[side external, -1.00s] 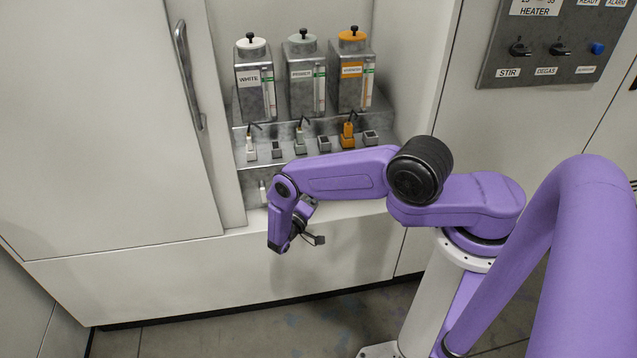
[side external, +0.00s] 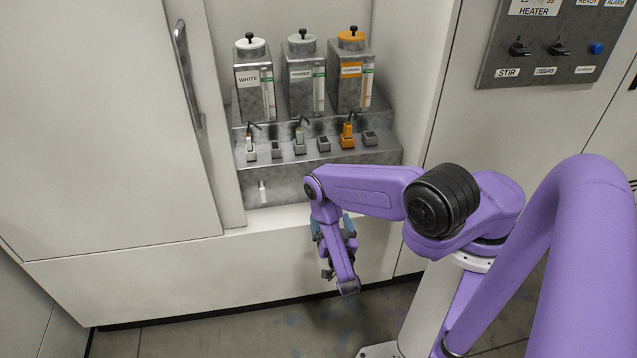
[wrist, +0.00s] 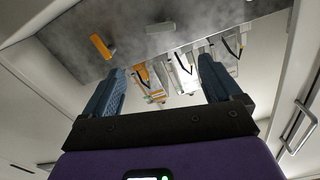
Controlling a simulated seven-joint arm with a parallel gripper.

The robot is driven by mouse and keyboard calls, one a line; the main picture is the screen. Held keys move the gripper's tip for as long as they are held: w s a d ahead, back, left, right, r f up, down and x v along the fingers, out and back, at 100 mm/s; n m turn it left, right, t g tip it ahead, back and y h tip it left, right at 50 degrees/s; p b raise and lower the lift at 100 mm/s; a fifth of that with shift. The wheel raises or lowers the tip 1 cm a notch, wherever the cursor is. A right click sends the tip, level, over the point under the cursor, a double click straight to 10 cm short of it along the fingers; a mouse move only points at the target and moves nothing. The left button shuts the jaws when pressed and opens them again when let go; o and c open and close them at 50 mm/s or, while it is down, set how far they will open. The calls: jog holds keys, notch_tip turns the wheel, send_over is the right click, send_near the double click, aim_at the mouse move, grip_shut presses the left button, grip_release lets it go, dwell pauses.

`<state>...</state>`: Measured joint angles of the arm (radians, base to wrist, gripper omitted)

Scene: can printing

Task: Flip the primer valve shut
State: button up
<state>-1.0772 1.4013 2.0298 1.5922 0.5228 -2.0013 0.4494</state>
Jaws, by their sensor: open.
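The middle bottle, labelled PRIMER (side external: 301,74), stands on the steel dispenser between the white and orange ones. In the wrist view a short grey lever (wrist: 158,27) lies nearly crosswise on the steel front, in line with the primer; I take it for the primer valve. An orange lever (wrist: 100,46) beside it sits at a slant. My gripper (side external: 333,222) is below and in front of the dispenser, its blue fingers pointing toward it. In the wrist view my gripper (wrist: 163,66) is open and empty, apart from the grey lever. My arm hides that lever in the side view.
A white lever (side external: 262,192) hangs upright at the left of the steel front. Bottles labelled WHITE (side external: 255,80) and orange (side external: 351,75) flank the primer. A cabinet door handle (side external: 188,75) is at left, a switch panel (side external: 550,45) at upper right.

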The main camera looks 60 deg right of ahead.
jog(key=x, duration=1.7)
jog(key=shift+w+f, duration=0.1)
jog(key=shift+w, duration=0.1)
